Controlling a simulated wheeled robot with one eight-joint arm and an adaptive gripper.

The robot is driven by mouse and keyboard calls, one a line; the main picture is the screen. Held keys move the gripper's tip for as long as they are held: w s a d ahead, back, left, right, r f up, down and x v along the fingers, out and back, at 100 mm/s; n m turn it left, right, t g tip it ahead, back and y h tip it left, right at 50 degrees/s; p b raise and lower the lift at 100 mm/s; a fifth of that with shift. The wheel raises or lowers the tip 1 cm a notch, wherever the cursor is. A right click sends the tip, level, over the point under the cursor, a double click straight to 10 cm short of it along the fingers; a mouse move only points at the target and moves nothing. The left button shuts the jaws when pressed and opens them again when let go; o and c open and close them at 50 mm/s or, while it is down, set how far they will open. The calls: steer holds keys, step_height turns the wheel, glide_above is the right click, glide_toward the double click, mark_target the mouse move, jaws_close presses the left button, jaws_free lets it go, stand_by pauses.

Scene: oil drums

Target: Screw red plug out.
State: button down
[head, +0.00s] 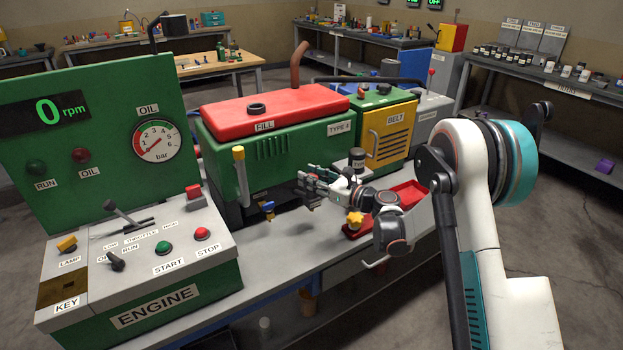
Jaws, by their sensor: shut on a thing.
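My gripper (308,181) is at the lower right part of the green engine's (225,148) front side, with its fingers pointing left. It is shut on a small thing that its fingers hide. I cannot make out a red plug, so I cannot tell whether that is what it holds. A dark part (311,200) shows just below the fingers. The engine has a red top cover (300,108) with a black cap (256,107) by the FILL label.
The bench top (290,240) in front is mostly clear.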

steer(key=shift+r, duration=0.15)
steer(key=shift+r+p, duration=1.15)
steer(key=shift+r, duration=1.15)
